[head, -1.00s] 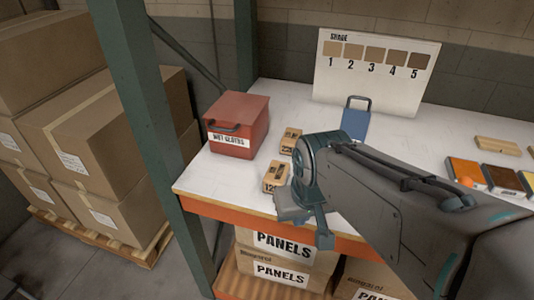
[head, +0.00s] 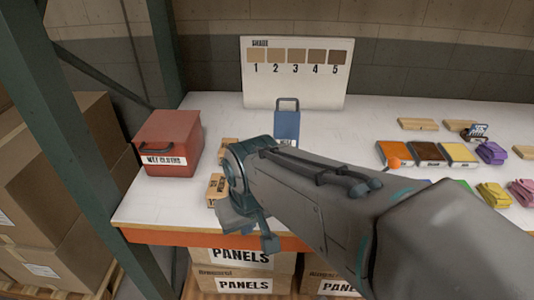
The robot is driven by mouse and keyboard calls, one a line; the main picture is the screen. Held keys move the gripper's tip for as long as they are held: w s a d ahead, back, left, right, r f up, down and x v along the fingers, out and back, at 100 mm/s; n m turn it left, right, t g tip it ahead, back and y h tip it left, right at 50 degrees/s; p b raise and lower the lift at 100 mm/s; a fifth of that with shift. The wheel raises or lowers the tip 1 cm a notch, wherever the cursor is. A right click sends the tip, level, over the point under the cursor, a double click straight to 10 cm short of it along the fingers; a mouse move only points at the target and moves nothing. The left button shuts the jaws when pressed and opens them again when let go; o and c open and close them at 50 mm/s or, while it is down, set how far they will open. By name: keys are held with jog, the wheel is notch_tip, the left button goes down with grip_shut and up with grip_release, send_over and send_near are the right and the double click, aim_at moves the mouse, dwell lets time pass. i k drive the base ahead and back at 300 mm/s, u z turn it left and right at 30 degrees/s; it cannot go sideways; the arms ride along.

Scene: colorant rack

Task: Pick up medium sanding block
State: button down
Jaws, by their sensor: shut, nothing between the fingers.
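Two small tan blocks with dark print, which look like the sanding blocks, stand on the white shelf top. The nearer block (head: 216,187) is close to the front edge, and the farther block (head: 229,148) is behind it. Both are partly covered by my arm in the head view, and their labels are too small or hidden to read in full. My gripper (head: 252,228) is by the front edge, just right of the nearer block in the picture. It is shut and empty. I cannot tell whether it touches the block.
A red wet-cloths box (head: 168,143) stands at the left beside a green post (head: 60,120). A blue clipboard-like item (head: 287,124) stands behind my arm, below the shade board (head: 295,90). Coloured blocks (head: 458,153) and cloths (head: 491,153) lie at right.

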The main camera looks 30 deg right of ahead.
aim_at(218, 188)
jog(key=z, duration=1.15)
jog(key=k, duration=0.9)
jog(key=u, duration=0.75)
jog(key=i, duration=1)
